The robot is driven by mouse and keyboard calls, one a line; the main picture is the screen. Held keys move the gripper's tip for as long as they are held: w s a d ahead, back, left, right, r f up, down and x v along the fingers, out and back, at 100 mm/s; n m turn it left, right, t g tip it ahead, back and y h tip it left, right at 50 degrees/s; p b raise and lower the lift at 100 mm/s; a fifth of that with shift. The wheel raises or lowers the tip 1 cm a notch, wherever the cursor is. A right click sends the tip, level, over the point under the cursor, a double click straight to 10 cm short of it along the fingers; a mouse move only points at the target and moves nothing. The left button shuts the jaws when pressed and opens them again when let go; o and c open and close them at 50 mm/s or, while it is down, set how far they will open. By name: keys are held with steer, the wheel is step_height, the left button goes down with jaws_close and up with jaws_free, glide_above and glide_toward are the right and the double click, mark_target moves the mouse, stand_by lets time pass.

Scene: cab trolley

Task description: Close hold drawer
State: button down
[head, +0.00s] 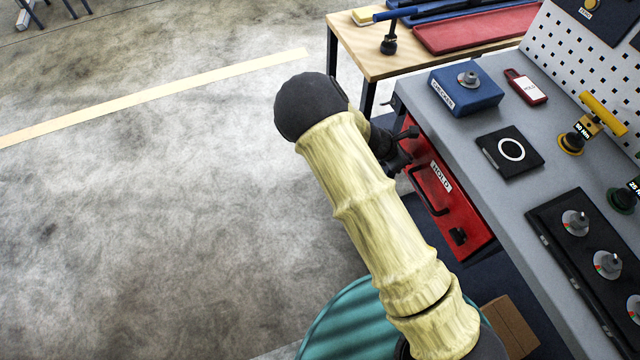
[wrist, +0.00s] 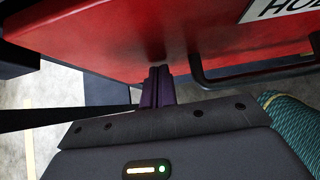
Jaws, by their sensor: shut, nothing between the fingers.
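The hold drawer (head: 470,222) has a red front with a white HOLD label and a dark bar handle (head: 428,190), under the grey bench top. How far it stands out is hard to tell. In the wrist view the red front (wrist: 110,30) fills the top, with part of the label at the upper right and the handle (wrist: 255,74) at the right. My gripper (head: 408,145) is by the far end of the drawer front, partly hidden by my arm. In the wrist view its fingers (wrist: 159,72) are shut together, empty, at the red front's lower edge, left of the handle. Contact is unclear.
The grey bench (head: 480,140) carries a blue checker box (head: 465,95), a black pad with a white ring (head: 510,150) and a black tray (head: 580,255) of knobs. A wooden table (head: 385,65) stands beyond. A teal round object (head: 345,320) and cardboard box (head: 510,325) are below. Floor at left is clear.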

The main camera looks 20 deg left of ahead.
steer(key=shift+w+d+r, duration=0.2)
steer(key=shift+d, duration=0.05)
steer(key=s+a+r+p, duration=0.1)
steer(key=s+a+r, duration=0.5)
steer(key=s+a, duration=0.2)
steer(key=shift+a+r, duration=0.35)
steer(key=shift+d, duration=0.1)
